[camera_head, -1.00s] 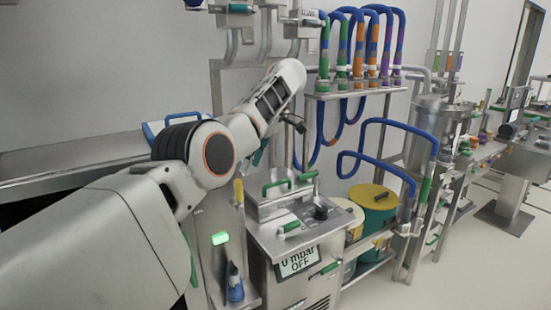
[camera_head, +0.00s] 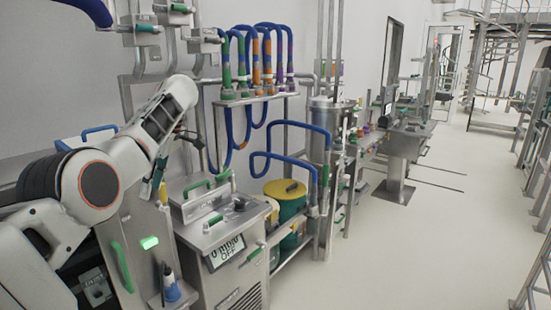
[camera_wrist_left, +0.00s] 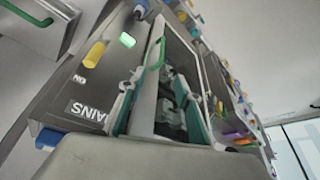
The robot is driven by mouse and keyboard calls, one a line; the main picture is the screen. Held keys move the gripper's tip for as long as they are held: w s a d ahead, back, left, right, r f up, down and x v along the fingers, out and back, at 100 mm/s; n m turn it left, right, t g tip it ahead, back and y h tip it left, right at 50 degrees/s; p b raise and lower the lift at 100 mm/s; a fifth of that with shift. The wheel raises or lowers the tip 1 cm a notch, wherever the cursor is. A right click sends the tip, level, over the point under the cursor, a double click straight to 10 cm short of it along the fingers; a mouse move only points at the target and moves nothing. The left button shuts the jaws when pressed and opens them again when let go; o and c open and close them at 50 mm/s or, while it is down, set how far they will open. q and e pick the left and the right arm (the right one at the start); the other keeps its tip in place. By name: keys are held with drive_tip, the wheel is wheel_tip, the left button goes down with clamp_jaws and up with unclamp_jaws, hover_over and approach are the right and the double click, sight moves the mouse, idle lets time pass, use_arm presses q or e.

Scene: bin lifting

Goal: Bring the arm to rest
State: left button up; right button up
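My left arm comes in from the left in the head view, bent, with its forearm raised. My left gripper (camera_head: 158,172) is mostly hidden behind the forearm and wrist; only a bit of its teal and dark parts shows, in front of the steel cabinet. In the left wrist view the two teal-padded fingers of this gripper (camera_wrist_left: 162,90) stand apart. I see nothing held between them, only dark machine parts beyond. My right arm and gripper are not in view.
A steel machine (camera_head: 207,229) with a display reading OFF stands close to the arm. A yellow-lidded green drum (camera_head: 290,212) and a rack of blue hoses (camera_head: 262,95) are beyond it. Pale open floor (camera_head: 400,265) lies to the right.

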use_arm(q)
wheel_tip(320, 180, down, 29)
drive_tip(key=w+a+m+t+h, duration=0.1)
drive_tip(key=w+a+m+t, duration=0.1)
drive_tip(key=a+m, duration=0.15)
drive_tip(key=s+f+m+t, duration=0.15)
drive_tip(key=s+f, duration=0.25)
drive_tip(key=f, duration=0.5)
drive_tip(key=s+f+m+t, duration=0.1)
drive_tip(key=s+f+m, duration=0.2)
drive_tip(key=f, duration=0.6)
drive_tip(key=s+d+f+m+t+h, duration=0.15)
drive_tip(key=s+f+m, duration=0.25)
drive_tip(key=s, duration=0.4)
drive_tip(key=s+d+f+m+t+h, duration=0.1)
drive_tip(key=s+d+f+m+t, duration=0.15)
drive_tip(key=s+f, duration=0.45)
drive_tip(key=s+d+r+m+t+h, duration=0.1)
drive_tip(key=s+d+r+m, duration=0.2)
drive_tip(key=s, duration=0.6)
drive_tip(key=s+d+r+m+h, duration=0.2)
drive_tip(key=s+d+r+m, duration=0.1)
drive_tip(key=s+d, duration=0.4)
drive_tip(key=s+r, duration=0.1)
drive_tip(key=s, duration=0.2)
drive_tip(key=shift+r+m+t, duration=0.3)
drive_tip(key=shift+m+t, duration=0.05)
